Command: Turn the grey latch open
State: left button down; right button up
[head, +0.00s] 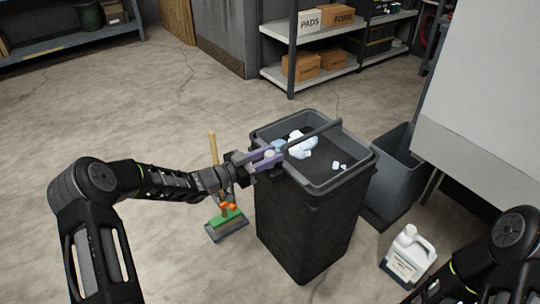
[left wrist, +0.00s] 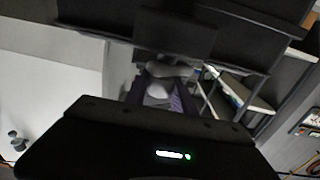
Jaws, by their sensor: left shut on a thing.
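My left gripper (head: 268,157) reaches in from the left over the left rim of a dark bin. Its purple fingers are shut on a small pale grey thing, mostly hidden by them in the head view. In the left wrist view the gripper (left wrist: 160,98) has a pale rounded piece between its fingers, with a wider grey part (left wrist: 172,71) just beyond. I cannot tell for sure whether this is the grey latch. A dark bar (head: 318,133) runs across the bin top from near the fingertips. My right gripper is out of view.
The dark bin (head: 305,225) holds white crumpled pieces (head: 300,146). A grey tub (head: 398,180) and a white jug (head: 408,257) stand to its right. Shelves with boxes (head: 303,66) stand behind. Open floor lies left.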

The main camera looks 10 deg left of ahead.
pick_arm(q)
jog(key=shift+n+t+y+b, duration=0.3)
jog(key=shift+n+t+y, duration=0.2)
jog(key=shift+y, duration=0.1)
jog(key=shift+d+f+n+t+y+b, duration=0.1)
jog(key=shift+n+t+y+b, duration=0.3)
jog(key=shift+n+y, duration=0.2)
jog(key=n+t+y+b, duration=0.1)
jog(key=n+y, duration=0.1)
jog(key=y, duration=0.1)
jog(key=shift+d+t+b, duration=0.1)
jog(key=shift+t+b, duration=0.2)
jog(key=shift+b, duration=0.1)
jog(key=n+t+y+b, duration=0.1)
jog(key=n+y, duration=0.1)
jog(key=y, duration=0.1)
jog(key=shift+n+y+b, duration=0.55)
jog(key=shift+n+y, duration=0.05)
jog(key=shift+y, duration=0.4)
jog(key=c, duration=1.1)
grip_release()
jog(key=shift+o, duration=0.2)
